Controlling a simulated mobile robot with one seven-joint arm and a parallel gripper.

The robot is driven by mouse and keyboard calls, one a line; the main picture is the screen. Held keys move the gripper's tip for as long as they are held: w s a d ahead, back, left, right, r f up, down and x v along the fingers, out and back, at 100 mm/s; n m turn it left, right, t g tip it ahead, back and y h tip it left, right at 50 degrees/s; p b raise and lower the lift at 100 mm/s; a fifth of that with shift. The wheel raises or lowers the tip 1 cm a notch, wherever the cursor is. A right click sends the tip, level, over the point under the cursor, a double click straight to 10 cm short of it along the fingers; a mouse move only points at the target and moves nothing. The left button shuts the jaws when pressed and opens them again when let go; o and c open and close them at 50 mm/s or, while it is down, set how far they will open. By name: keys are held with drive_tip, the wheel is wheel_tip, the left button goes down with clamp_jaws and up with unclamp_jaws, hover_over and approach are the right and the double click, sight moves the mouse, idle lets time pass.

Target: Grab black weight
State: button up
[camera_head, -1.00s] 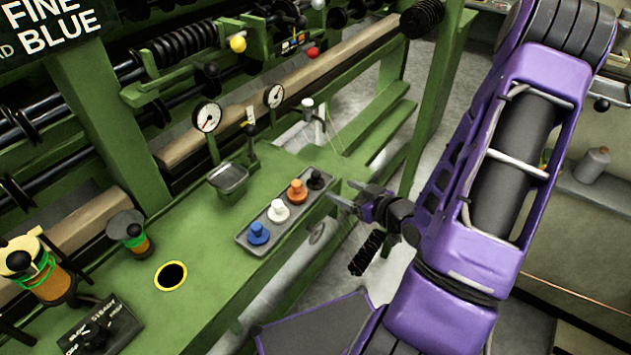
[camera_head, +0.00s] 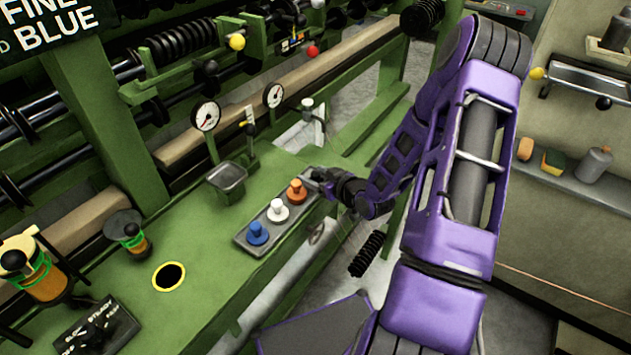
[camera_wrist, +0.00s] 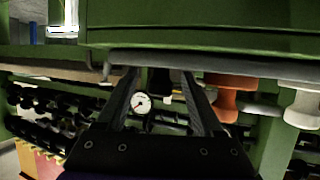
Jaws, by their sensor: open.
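The black weight (camera_wrist: 159,82) shows as a dark shape between my fingers in the wrist view. In the head view my gripper (camera_head: 318,180) covers the far right end of the weight tray (camera_head: 243,241), so the black weight cannot be made out clearly there. My gripper is open, with one finger on each side of the weight; whether either finger touches it cannot be told. The orange weight (camera_head: 296,191), the white weight (camera_head: 277,210) and the blue weight (camera_head: 257,233) stand in a row in the tray, beside my gripper.
A small metal pan (camera_head: 227,178) sits behind the tray on the green bench (camera_head: 205,255). Two dial gauges (camera_head: 206,116) stand at the back. A yellow-rimmed hole (camera_head: 169,276) is at the front left. A dark spring (camera_head: 367,254) hangs below the bench edge.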

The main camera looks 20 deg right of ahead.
clamp_jaws()
idle(0.3)
